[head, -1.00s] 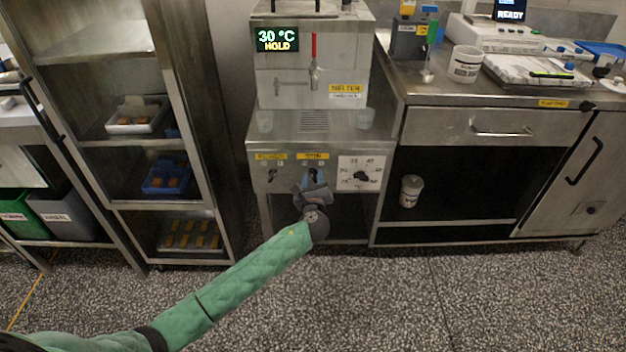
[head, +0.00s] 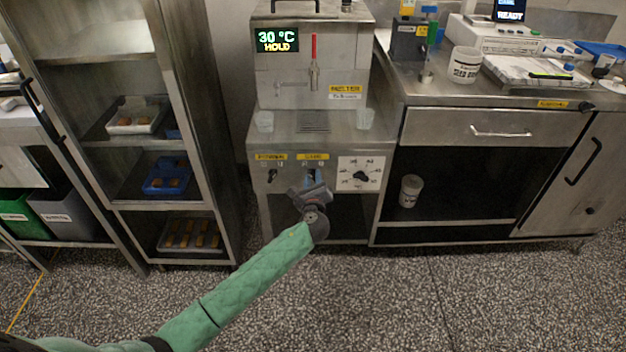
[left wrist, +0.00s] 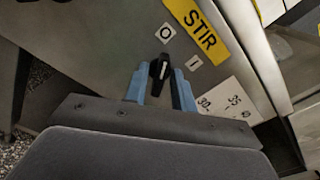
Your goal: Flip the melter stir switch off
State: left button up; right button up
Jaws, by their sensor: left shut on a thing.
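The melter (head: 312,75) stands in the middle of the head view, with 30 °C HOLD on its display. The stir switch (left wrist: 160,78) is a small black knob with a white mark, below the yellow STIR label (left wrist: 204,35) in the left wrist view. Its mark seems to point nearer the O than the I, at a slant. My left gripper (head: 311,178) is at the front panel, under the middle yellow label. Its blue fingertips (left wrist: 160,88) are on both sides of the knob, shut on it. My right gripper is out of view.
A round dial (head: 360,175) with a white scale is right of the switch. Another switch (head: 272,175) is to its left. A rack with trays (head: 165,180) stands left, and a steel counter (head: 430,88) stands right. The floor in front is clear.

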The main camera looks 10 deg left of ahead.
pick_arm(q)
jog(key=o, duration=0.7)
jog(key=shift+c, duration=0.2)
jog(key=v, duration=0.8)
jog(key=shift+w, duration=0.1)
